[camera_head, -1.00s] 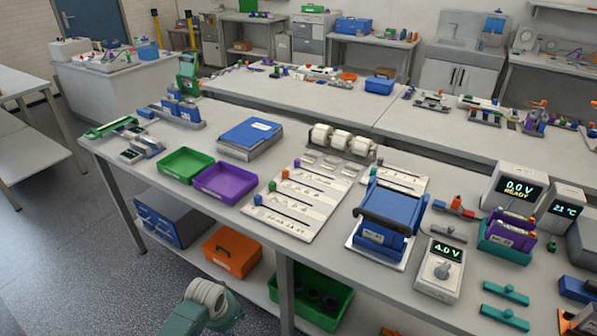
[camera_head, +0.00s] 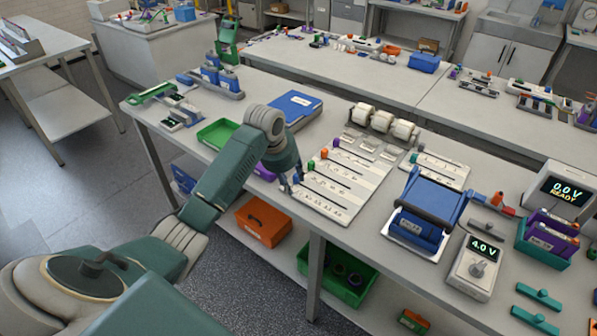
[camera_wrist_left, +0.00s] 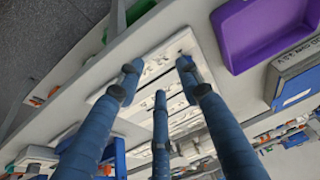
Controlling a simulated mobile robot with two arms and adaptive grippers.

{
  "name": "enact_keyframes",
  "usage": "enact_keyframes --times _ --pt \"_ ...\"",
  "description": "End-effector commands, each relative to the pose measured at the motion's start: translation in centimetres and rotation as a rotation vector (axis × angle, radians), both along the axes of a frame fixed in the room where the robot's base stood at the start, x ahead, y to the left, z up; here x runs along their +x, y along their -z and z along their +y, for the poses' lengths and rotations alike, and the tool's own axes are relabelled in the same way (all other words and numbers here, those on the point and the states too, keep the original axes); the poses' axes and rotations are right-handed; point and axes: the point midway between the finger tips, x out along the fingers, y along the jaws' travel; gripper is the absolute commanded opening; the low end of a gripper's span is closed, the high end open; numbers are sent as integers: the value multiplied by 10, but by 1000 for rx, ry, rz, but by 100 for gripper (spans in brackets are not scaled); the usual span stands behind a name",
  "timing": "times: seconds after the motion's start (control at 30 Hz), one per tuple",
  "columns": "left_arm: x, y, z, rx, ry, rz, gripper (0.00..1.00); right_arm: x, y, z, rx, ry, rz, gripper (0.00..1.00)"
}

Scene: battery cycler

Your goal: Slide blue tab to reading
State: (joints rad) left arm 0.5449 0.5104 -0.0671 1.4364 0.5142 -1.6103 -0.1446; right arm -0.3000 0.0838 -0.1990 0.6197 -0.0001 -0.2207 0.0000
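The blue tab (camera_head: 298,179) stands at the left end of the front slot on the pale slider board (camera_head: 348,206). A handheld meter (camera_head: 475,267) reads 4.0 V. My left gripper (camera_head: 289,187) is at the board's left edge, close to the blue tab; contact cannot be told. In the left wrist view its blue fingers (camera_wrist_left: 157,72) are spread with nothing between them, over the pale board (camera_wrist_left: 182,45). I cannot make out the blue tab there. My right gripper is out of view.
A display box (camera_head: 566,190) reads 0.0 V READY. A blue press-like device (camera_head: 425,210) stands right of the board. A green tray (camera_head: 217,133) and a purple tray (camera_wrist_left: 262,30) lie left of it, the latter mostly behind my arm. Rollers (camera_head: 383,121) stand behind.

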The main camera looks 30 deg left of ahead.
Motion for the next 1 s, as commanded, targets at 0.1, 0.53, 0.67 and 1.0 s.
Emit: enact_keyframes --times 0.1,0.53,0.67,1.0 --pt "19 -30 21 -24 -30 -22 36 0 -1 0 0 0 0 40" --pt "42 -22 33 -54 -50 -31 36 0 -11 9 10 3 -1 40" --pt "53 2 33 -54 -50 -31 36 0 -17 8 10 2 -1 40" --pt "69 43 31 -52 -49 -34 36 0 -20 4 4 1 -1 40"
